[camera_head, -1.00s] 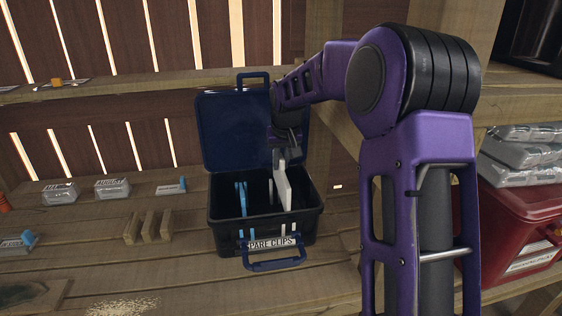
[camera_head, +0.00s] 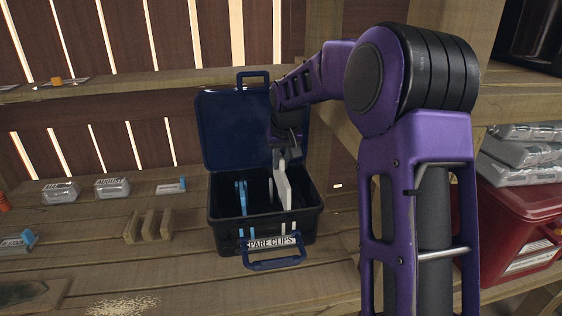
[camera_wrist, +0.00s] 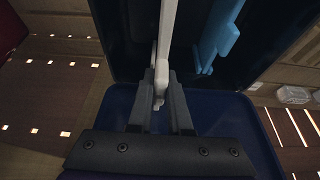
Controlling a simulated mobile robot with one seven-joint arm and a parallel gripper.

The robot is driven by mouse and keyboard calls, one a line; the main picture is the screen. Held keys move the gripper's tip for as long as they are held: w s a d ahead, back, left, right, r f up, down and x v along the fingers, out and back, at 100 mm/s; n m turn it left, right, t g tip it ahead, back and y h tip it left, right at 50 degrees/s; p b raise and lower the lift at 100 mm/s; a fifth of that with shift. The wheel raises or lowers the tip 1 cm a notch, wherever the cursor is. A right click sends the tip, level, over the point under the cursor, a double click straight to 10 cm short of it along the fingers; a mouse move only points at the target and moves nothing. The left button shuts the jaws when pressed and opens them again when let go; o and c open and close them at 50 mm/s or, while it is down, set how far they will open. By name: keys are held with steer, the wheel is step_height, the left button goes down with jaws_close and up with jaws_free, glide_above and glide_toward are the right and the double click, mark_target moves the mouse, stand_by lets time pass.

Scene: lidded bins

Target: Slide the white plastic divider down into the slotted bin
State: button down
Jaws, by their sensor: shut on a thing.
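The white divider (camera_head: 283,187) is upright in the right part of the open black bin (camera_head: 235,233), its lower part inside the bin and its top above the rim. My gripper (camera_head: 281,157) is shut on its top edge. In the wrist view my gripper (camera_wrist: 161,92) pinches the white divider (camera_wrist: 168,30) between both fingers. A blue divider (camera_head: 241,198) stands in the left part of the bin; it also shows in the wrist view (camera_wrist: 217,38). Whether the white divider's lower edge sits in a slot is hidden.
The bin's blue lid (camera_head: 235,130) stands open behind it. A blue front handle (camera_head: 274,265) sticks out below the label. Wooden blocks (camera_head: 148,225) and clear packs (camera_head: 112,188) lie to the left. A wooden post and a red bin (camera_head: 520,225) are at the right.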

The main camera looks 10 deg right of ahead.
mark_target(281, 192)
steer(key=shift+f+b, duration=2.55)
steer(key=shift+f, duration=1.4)
steer(key=shift+f, duration=1.2)
steer(key=c, duration=0.8)
jaws_free()
steer(key=shift+o, duration=0.2)
steer(key=p+v, duration=0.2)
steer(key=v, duration=1.5)
steer(key=shift+s+r, duration=0.1)
steer(key=shift+r, duration=0.15)
